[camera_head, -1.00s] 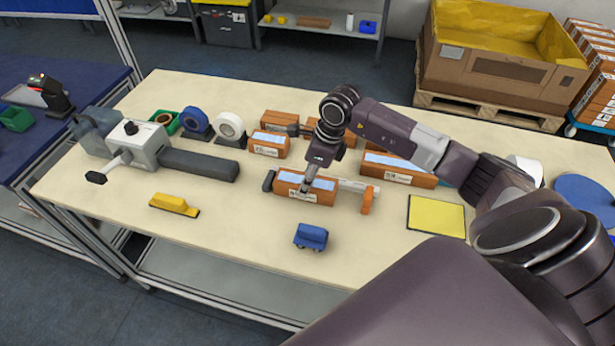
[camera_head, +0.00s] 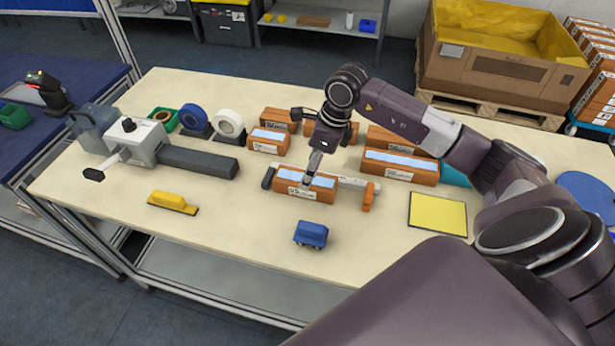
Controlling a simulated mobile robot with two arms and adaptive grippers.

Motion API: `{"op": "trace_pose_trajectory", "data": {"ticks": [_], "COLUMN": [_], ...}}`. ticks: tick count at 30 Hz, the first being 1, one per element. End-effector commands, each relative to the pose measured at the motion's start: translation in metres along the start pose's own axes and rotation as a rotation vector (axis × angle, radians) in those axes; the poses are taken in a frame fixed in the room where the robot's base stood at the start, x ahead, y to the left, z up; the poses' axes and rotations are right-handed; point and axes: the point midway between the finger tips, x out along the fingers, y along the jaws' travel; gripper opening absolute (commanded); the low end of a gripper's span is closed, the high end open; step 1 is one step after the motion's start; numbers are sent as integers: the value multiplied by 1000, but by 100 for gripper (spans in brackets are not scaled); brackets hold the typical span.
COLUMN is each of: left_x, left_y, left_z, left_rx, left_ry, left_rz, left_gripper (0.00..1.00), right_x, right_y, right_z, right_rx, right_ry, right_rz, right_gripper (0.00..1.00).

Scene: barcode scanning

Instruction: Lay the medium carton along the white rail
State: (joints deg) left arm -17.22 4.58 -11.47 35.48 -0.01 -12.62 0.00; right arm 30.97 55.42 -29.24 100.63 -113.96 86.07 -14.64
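The medium carton (camera_head: 318,191), orange-brown with a pale top and white label, lies on the table along the near side of the white rail (camera_head: 356,183). The rail has a dark end piece (camera_head: 268,178) at left and an orange one (camera_head: 369,197) at right. Whether carton and rail touch cannot be told. My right gripper (camera_head: 308,180) points down over the middle of the carton's top. Its fingers are small and overlap, so whether they grip the carton is unclear. My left gripper is out of view.
Other cartons (camera_head: 400,168) stand behind the rail. A grey device with a dark bar (camera_head: 198,162) and tape rolls (camera_head: 228,123) are at left. A yellow block (camera_head: 172,202), a blue block (camera_head: 310,234) and a yellow pad (camera_head: 437,214) lie around clear front table space.

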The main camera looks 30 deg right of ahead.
Motion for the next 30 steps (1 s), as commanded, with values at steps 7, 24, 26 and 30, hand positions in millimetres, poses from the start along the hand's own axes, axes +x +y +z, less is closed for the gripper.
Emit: {"op": "trace_pose_trajectory", "data": {"ticks": [7,24,26,30], "left_x": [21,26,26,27], "left_y": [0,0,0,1], "left_z": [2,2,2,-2], "left_rx": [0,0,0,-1], "left_ry": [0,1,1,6], "left_rz": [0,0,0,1], "left_gripper": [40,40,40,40], "right_x": [-52,-85,-85,-84], "right_y": [-2,0,0,0], "right_z": [0,0,0,0], "right_rx": [0,1,1,0], "right_ry": [-3,0,0,0], "right_rz": [-6,0,0,0], "right_gripper": [62,62,62,62]}}
